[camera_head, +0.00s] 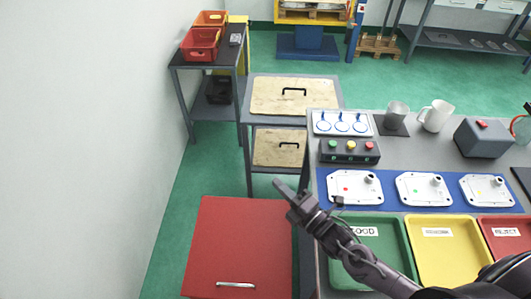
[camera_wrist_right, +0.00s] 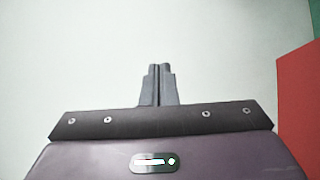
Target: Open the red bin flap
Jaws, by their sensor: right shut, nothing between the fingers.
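The red bin (camera_head: 240,240) stands on the floor left of the workbench, its flat red top flap lying closed, with a pale bar handle (camera_head: 236,285) near its front edge. My right gripper (camera_head: 279,184) is in the air near the bin's back right corner, apart from the handle. Its fingers are together and empty, and they point at a pale wall in the right wrist view (camera_wrist_right: 158,72). That view also shows a red surface (camera_wrist_right: 300,105) at its right edge. My left gripper is not in view.
The workbench (camera_head: 312,172) stands right of the bin, with green (camera_head: 372,278), yellow (camera_head: 446,270) and red (camera_head: 506,250) trays. White castings (camera_head: 355,188) lie on a blue mat. A shelf cart (camera_head: 330,92) stands behind the bin. Open green floor (camera_head: 175,200) lies left of it.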

